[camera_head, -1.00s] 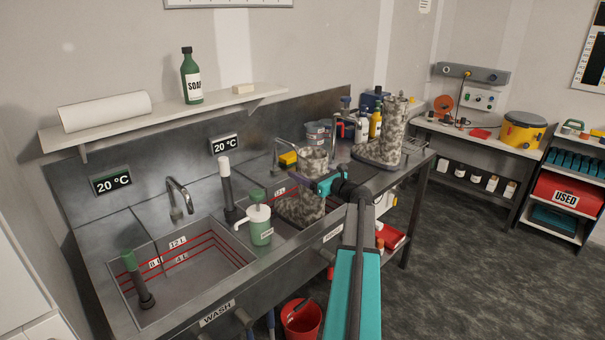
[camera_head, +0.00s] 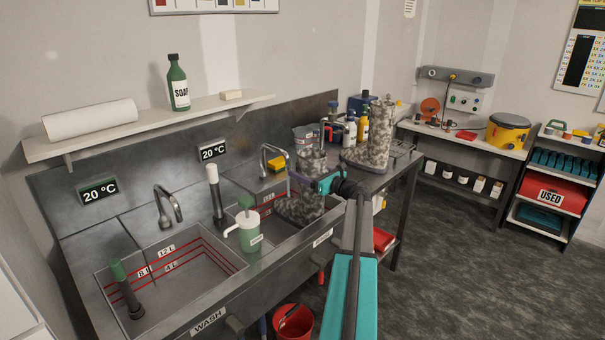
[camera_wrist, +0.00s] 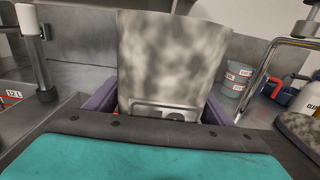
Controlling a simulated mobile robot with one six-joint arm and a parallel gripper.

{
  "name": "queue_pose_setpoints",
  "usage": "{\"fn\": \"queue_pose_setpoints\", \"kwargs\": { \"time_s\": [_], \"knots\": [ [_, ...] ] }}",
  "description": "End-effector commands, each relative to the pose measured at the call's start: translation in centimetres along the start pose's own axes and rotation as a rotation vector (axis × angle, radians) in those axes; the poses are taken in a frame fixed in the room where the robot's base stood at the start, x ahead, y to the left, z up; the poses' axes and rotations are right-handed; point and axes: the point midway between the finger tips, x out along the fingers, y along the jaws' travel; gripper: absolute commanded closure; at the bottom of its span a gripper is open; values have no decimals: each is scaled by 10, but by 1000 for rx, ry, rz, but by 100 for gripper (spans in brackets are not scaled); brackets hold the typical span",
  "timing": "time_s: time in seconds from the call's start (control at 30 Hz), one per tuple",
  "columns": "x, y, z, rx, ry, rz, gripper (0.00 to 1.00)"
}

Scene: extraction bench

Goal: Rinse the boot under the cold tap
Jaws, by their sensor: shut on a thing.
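My gripper (camera_head: 322,184) is shut on a grey mottled boot (camera_head: 296,208) and holds it upright over the right-hand sink basin (camera_head: 270,198). In the wrist view the boot's shaft (camera_wrist: 168,62) stands between my purple fingers. The boot's foot points left in the head view, low in or just over the basin; its sole is hidden. The right-hand tap (camera_head: 267,158) stands behind and left of the boot. No water shows from it. A second mottled boot (camera_head: 378,140) stands upright on the counter at the right.
The wash basin (camera_head: 215,262) on the left has its own tap (camera_head: 168,205) and a dark standpipe (camera_head: 125,288). A green pump bottle (camera_head: 249,232) and a white-topped post (camera_head: 214,195) stand between the basins. Bottles (camera_head: 362,122) and a clear measuring jug (camera_head: 305,138) crowd the counter behind.

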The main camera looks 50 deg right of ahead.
Motion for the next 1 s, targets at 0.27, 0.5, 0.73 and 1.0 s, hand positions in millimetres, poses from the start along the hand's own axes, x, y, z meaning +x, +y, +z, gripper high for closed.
{"fn": "queue_pose_setpoints", "kwargs": {
  "time_s": [0.27,0.5,0.73,1.0],
  "knots": [
    [0,-16,2,0,-4,0,88],
    [0,-22,2,0,-4,1,88],
    [0,-22,2,1,-4,1,88],
    [0,-22,2,1,-4,0,88]
  ]
}}
